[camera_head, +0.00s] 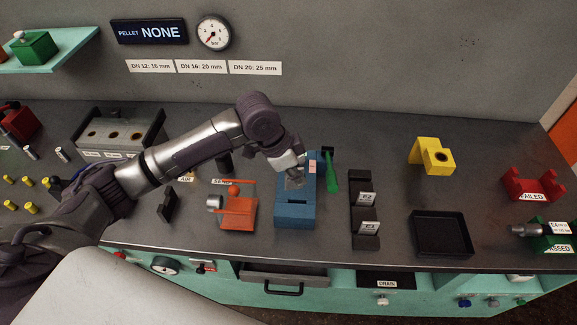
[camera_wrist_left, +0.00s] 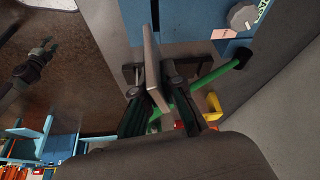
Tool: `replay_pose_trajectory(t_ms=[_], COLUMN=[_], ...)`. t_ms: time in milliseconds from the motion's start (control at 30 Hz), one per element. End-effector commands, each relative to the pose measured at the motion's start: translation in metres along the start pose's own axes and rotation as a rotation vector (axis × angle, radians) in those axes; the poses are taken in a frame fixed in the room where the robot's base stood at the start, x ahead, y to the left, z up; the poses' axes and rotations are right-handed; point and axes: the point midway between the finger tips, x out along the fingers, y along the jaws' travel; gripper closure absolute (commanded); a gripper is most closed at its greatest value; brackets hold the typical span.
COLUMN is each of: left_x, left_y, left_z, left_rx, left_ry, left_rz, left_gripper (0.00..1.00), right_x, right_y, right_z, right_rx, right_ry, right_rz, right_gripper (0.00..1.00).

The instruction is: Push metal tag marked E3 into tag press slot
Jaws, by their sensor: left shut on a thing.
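My left gripper (camera_head: 291,170) is shut on a grey metal tag (camera_head: 294,181) and holds it over the blue tag press (camera_head: 294,212). The press has a dark slot in its front part, and the tag is behind and above that slot. In the left wrist view the tag (camera_wrist_left: 156,70) stands as a thin plate between the dark fingers (camera_wrist_left: 153,98). The marking on the held tag cannot be read. A dark shape at the left of the wrist view looks like my right gripper (camera_wrist_left: 34,66); its jaws are too small to judge.
A green lever (camera_head: 330,172) stands right of the press. A dark rack (camera_head: 359,186) holds tags labelled E2 and apparently E1. An orange device (camera_head: 238,210) stands close left. A black tray (camera_head: 441,234), yellow block (camera_head: 432,155) and red FAILED holder (camera_head: 532,186) are further right.

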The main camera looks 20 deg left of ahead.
Motion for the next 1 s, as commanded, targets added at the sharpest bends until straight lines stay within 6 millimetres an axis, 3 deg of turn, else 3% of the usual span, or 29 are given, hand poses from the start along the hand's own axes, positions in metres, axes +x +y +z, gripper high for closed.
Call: replay_pose_trajectory(t_ms=[33, 100, 300, 667, 900, 1000], left_x=[-0.004, 0.000, 0.006, 0.007, 0.004, 0.016], left_y=[-0.002, -0.003, -0.004, -0.005, -0.005, -0.004], left_z=[-0.006, -0.008, -0.010, -0.009, -0.010, -0.006], left_rx=[0.050, 0.116, 0.211, 0.218, 0.217, 0.217], left_ry=[-0.001, -0.001, -0.001, -0.001, 0.002, 0.002], left_rz=[0.025, 0.050, 0.087, 0.088, 0.088, 0.089], left_gripper=[1.00, 1.00, 1.00, 1.00, 1.00, 1.00], right_x=[-0.012, -0.017, -0.022, -0.022, -0.032, -0.024], right_y=[0.000, -0.001, -0.001, -0.001, -0.001, -0.001], right_z=[0.001, 0.002, 0.004, 0.005, 0.004, 0.004], right_rx=[0.000, 0.000, 0.000, 0.001, 0.001, 0.001], right_ry=[-0.003, -0.006, -0.010, -0.011, -0.011, -0.011], right_rz=[-0.001, -0.001, -0.001, -0.001, -0.001, -0.001], right_gripper=[0.60, 0.60, 0.60, 0.60, 0.60, 0.60])
